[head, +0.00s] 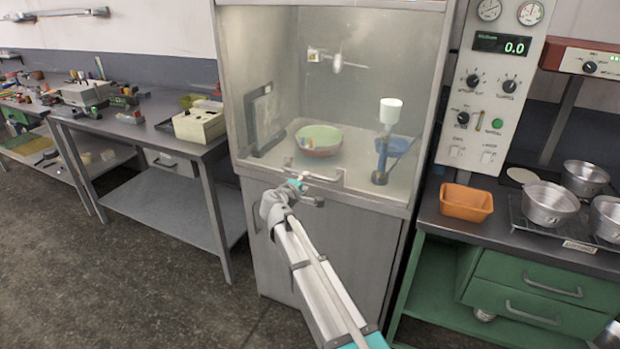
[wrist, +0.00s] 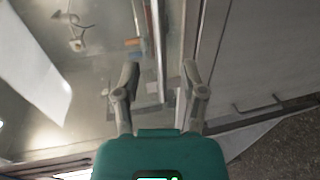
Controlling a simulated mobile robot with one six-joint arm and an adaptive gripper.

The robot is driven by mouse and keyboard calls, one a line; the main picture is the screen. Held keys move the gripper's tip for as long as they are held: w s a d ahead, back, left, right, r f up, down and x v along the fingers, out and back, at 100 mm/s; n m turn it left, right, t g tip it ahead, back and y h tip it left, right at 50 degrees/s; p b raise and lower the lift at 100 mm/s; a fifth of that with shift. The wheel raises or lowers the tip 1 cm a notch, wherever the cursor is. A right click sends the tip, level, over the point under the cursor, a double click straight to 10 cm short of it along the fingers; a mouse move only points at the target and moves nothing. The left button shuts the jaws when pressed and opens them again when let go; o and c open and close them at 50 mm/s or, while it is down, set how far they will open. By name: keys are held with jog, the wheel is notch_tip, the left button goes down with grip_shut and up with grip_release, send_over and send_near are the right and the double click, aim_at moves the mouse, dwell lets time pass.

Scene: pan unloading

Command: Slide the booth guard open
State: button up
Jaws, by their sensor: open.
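The booth guard (head: 270,70) is a clear pane across the front of a grey booth. It is down, with its lower edge at the top of the cabinet doors. A metal bar handle (head: 326,180) sits at its lower edge. My gripper (head: 310,188) is at the handle, in front of the guard. In the wrist view my open gripper (wrist: 160,70) has its two fingers apart, with a narrow upright bar showing between them. Whether either finger touches the handle I cannot tell. Behind the pane are a green-and-brown bowl (head: 319,139) and a blue stand with a white cup (head: 391,110).
A steel bench (head: 150,134) with a beige box (head: 199,125) stands at left. At right a green-drawered bench holds an orange tray (head: 466,202) and several metal pans (head: 549,203). A control panel (head: 495,90) adjoins the booth. Floor at the lower left is clear.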

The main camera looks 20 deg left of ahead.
aim_at(312, 176)
jog(key=shift+b+x, duration=0.6)
jog(key=shift+x, duration=2.9)
jog(key=shift+d, duration=0.1)
grip_shut()
